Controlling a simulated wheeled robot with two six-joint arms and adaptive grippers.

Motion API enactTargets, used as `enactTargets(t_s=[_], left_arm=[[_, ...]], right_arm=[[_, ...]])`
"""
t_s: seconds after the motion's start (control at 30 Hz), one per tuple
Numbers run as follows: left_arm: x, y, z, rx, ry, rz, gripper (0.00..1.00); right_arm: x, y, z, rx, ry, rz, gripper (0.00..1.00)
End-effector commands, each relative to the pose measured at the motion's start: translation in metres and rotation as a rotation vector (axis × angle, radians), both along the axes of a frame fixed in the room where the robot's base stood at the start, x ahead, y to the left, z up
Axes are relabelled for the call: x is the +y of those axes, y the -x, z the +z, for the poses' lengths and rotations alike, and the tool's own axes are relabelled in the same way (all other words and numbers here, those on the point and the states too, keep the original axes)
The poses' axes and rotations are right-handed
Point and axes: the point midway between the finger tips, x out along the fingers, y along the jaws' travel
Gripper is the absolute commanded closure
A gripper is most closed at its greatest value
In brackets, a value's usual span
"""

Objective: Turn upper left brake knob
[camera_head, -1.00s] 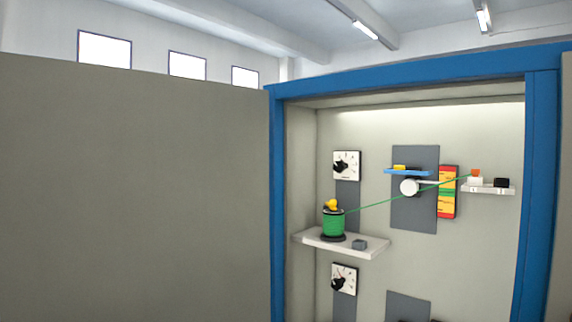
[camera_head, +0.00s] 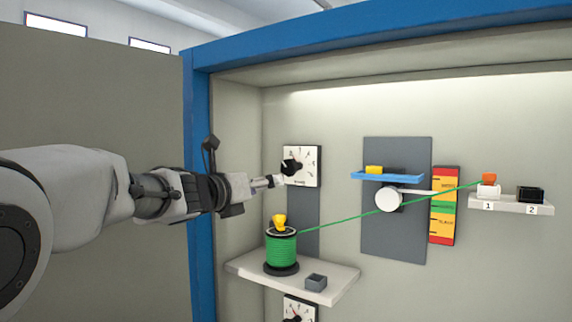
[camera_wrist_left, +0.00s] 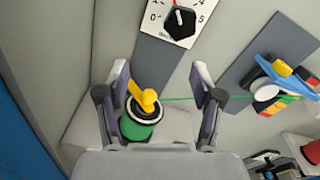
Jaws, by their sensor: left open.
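The upper left brake knob (camera_head: 291,166) is black, on a white dial plate (camera_head: 307,160) on the cabinet's back wall. In the left wrist view the knob (camera_wrist_left: 180,22) shows at the top, with its pointer near upright between the dial numbers. My left gripper (camera_head: 273,181) comes in from the left and ends close to the knob in the head view. In the wrist view its two fingers (camera_wrist_left: 160,80) are apart with nothing held between them. The knob appears beyond the fingertips. My right gripper is not in view.
A green cable spool (camera_head: 282,250) with a yellow top stands on a grey shelf (camera_head: 245,266) below the dial. A green cable (camera_head: 345,221) runs right past a white roller (camera_head: 389,199). A blue frame post (camera_head: 199,150) stands at the left. A lower dial (camera_head: 302,309) is partly visible.

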Motion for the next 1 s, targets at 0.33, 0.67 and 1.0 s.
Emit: enactTargets(t_s=[0.33, 0.67, 1.0], left_arm=[[-0.029, -0.018, 0.047, -0.122, -0.113, -0.017, 0.34], [-0.052, -0.053, 0.041, -0.120, -0.110, -0.016, 0.34], [-0.052, -0.054, 0.039, -0.120, -0.109, -0.016, 0.87]], right_arm=[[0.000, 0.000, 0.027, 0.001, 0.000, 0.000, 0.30], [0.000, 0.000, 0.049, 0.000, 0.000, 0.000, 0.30], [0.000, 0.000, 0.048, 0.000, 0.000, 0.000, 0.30]])
